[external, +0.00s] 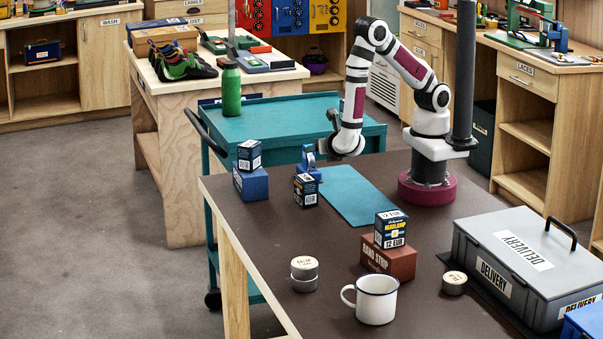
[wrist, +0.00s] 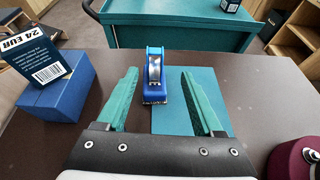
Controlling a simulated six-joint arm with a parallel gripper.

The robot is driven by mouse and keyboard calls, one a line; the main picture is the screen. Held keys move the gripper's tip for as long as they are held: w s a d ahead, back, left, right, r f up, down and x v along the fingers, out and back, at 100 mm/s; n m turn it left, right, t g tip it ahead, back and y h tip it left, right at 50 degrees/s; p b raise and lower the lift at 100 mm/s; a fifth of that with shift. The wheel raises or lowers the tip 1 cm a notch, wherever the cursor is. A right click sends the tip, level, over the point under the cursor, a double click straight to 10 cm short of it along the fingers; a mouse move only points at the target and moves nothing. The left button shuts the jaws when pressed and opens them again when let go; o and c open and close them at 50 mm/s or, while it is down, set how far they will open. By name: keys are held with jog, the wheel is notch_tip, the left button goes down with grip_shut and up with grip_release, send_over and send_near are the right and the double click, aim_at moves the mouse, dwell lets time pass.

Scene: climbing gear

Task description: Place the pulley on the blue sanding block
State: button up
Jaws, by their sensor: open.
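The pulley (wrist: 154,76), blue with a silvery middle, stands on the dark table in the wrist view, by the edge of the teal mat. In the external view the pulley (external: 309,157) shows partly, close to my gripper (external: 326,151). My gripper (wrist: 159,74) is open and empty; its teal fingers lie to either side of the pulley in the picture. I cannot tell if they touch it. The blue sanding block (external: 251,184) lies to the left, also in the wrist view (wrist: 58,96). A dark box (external: 249,154) rests on its top.
Another dark box (external: 306,190) stands near the pulley. The teal mat (external: 347,195) lies flat to the right. A red-brown block (external: 388,260) bears another small box.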

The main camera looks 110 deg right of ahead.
jog(key=s+a+r+m+g+y, duration=0.1)
jog(key=s+r+m+g+y, duration=0.25)
jog(key=s+r+m, duration=0.35)
jog(key=s+a+r+m+t+y, duration=0.2)
jog(key=s+a+m+y, duration=0.1)
jog(key=a+m+y, duration=0.3)
jog(key=s+a+r+m+t+y, duration=0.1)
jog(key=s+a+r+m+y, duration=0.2)
jog(key=a+m, duration=0.6)
jog(key=s+y, duration=0.1)
jog(key=y, duration=0.1)
jog(key=shift+a+r+m+t+y, duration=0.15)
jog(key=shift+m+t+y, duration=0.2)
jog(key=shift+m, duration=0.05)
